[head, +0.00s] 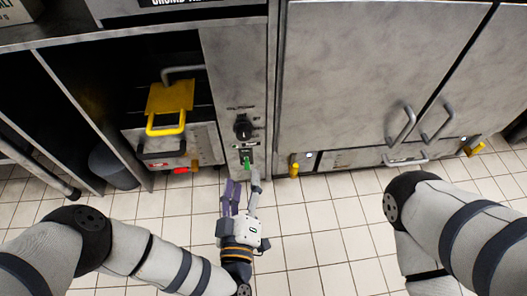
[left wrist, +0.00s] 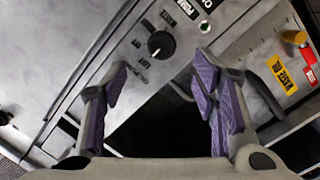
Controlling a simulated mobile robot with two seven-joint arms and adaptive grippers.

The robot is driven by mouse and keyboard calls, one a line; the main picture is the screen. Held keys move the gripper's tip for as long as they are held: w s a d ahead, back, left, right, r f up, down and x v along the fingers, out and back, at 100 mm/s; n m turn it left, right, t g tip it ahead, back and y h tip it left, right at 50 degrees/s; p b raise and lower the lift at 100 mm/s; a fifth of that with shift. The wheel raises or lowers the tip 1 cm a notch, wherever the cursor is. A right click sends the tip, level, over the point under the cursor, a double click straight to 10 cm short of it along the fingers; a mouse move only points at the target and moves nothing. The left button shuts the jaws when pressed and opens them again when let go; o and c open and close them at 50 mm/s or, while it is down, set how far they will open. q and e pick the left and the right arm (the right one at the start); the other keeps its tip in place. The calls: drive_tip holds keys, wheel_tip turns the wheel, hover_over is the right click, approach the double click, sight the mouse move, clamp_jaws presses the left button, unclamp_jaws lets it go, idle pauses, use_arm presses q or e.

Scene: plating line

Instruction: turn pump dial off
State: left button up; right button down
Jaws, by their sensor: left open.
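The pump dial (left wrist: 160,44) is a round black knob on a grey metal panel, with small lettering around it. A white mark on the knob seems to point to the lower left in the left wrist view; the lettering is too small to read surely. In the head view the dial (head: 243,127) is on the narrow panel in front of my left gripper (head: 242,183). The left gripper (left wrist: 162,75) is open and empty, its purple-padded fingers apart from the dial, which appears beyond and between the tips. My right gripper is out of view.
A green part (head: 246,162) is below the dial in the head view. An open bay to the left holds a yellow handle (head: 167,122). A grey bin (head: 112,168) stands further left. Closed cabinet doors (head: 370,70) are to the right. Tiled floor is clear below.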

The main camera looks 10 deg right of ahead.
sight(243, 137)
use_arm(q)
drive_tip(key=shift+n+t+y, duration=0.4)
drive_tip(key=shift+y, duration=0.1)
drive_tip(key=w+b, duration=0.1)
drive_tip(key=w, duration=0.3)
drive_tip(key=w+b, duration=0.2)
drive_tip(key=w, duration=0.2)
drive_tip(key=w+b, duration=0.1)
drive_tip(key=w, duration=0.3)
drive_tip(key=shift+w+d, duration=0.25)
drive_tip(key=shift+d, duration=0.05)
drive_tip(key=shift+w+d+r, duration=0.1)
drive_tip(key=shift+w+r, duration=0.05)
drive_tip(key=shift+w, duration=0.2)
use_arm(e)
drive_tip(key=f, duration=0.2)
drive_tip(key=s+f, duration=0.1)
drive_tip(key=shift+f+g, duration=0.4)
use_arm(q)
drive_tip(key=c, duration=1.2)
